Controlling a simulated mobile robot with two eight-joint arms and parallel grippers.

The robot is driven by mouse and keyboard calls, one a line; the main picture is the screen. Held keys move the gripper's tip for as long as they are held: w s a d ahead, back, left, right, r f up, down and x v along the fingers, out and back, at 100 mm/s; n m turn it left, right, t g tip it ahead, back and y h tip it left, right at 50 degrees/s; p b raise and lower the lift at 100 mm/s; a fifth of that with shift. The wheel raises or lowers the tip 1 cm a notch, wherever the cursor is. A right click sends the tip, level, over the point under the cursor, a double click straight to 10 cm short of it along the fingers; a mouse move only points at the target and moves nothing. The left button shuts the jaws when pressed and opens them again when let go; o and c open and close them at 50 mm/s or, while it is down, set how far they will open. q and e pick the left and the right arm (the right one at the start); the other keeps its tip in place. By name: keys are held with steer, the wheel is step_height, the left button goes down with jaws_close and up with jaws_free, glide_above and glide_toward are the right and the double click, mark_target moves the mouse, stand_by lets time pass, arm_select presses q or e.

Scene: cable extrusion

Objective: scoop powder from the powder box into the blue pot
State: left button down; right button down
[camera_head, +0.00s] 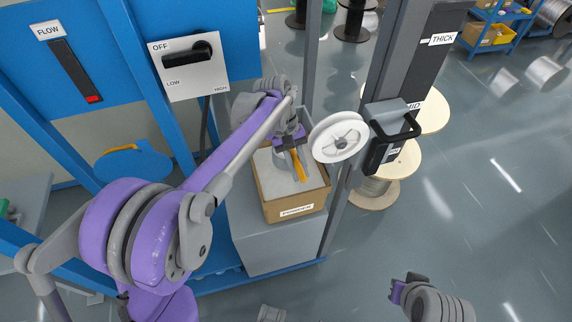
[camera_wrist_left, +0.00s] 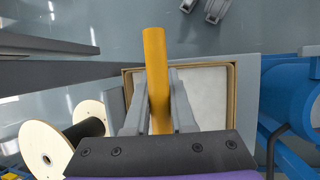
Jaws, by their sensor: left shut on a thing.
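The powder box (camera_head: 295,208) is a brown open carton of pale powder on a grey block. It also shows in the wrist view (camera_wrist_left: 232,95). My left gripper (camera_head: 297,160) is over the box, shut on a yellow-orange handle (camera_head: 299,170), apparently the scoop's. The handle stands between the fingers in the wrist view (camera_wrist_left: 156,75). The scoop's head is not visible, and I cannot tell whether it touches the powder. A rounded blue vessel with a yellow strip, probably the blue pot (camera_head: 140,165), is left of the box behind my arm. My right gripper (camera_head: 408,284) is at lower right, away from everything.
A blue frame with a grey post (camera_head: 345,190) stands beside the box. A white pulley (camera_head: 340,137) and a black-handled slider (camera_head: 388,128) are close right of my left gripper. A switch panel (camera_head: 190,65) is above.

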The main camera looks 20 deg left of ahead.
arm_select(q)
steer(key=shift+r+p, duration=1.6)
steer(key=shift+r, duration=1)
steer(key=shift+f, duration=0.1)
